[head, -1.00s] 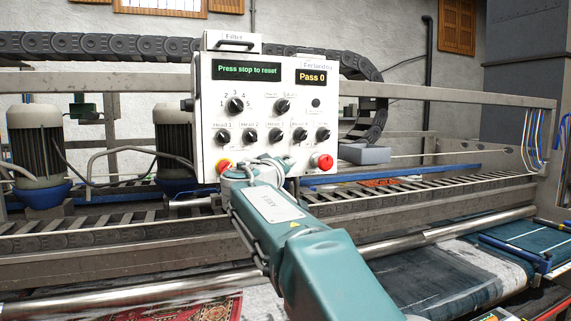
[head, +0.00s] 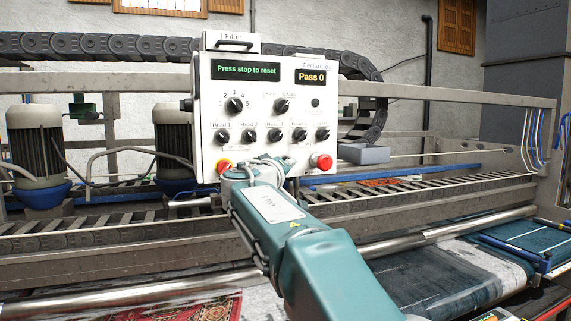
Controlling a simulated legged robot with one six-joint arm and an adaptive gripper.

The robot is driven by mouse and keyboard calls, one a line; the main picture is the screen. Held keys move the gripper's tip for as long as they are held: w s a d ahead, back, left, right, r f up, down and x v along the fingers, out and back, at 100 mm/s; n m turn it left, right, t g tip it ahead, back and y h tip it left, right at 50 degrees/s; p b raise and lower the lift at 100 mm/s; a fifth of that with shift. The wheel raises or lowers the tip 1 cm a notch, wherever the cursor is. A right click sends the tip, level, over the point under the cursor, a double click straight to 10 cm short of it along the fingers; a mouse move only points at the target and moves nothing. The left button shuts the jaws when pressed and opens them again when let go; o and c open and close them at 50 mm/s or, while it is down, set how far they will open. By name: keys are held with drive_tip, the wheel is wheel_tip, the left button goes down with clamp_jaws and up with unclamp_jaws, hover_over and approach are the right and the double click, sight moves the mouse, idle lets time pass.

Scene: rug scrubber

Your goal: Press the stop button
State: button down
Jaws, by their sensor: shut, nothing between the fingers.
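The white control panel (head: 300,90) faces me, with a green display (head: 246,69) reading "Press stop to reset" and another (head: 311,77) reading "Pass 0". A red button (head: 321,161) is at its lower right. No readable label tells which one is stop. My gripper (head: 272,163) is at the panel's lower edge between the two buttons, mostly hidden behind my own wrist. It is shut and empty. I cannot tell whether it touches the panel.
Several black knobs (head: 275,135) sit just above my gripper. A metal rail (head: 400,240) and toothed track (head: 430,188) run across behind and below the arm. Motors (head: 35,145) stand at the left. A red patterned rug (head: 185,308) lies at the lower left.

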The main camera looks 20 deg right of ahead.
drive_tip(key=shift+w, duration=0.15)
drive_tip(key=shift+w+r, duration=0.1)
drive_tip(key=shift+w, duration=0.1)
drive_tip(key=shift+w, duration=0.4)
idle(0.8)
drive_tip(key=shift+s, duration=0.85)
drive_tip(key=s, duration=0.5)
idle(0.4)
idle(0.6)
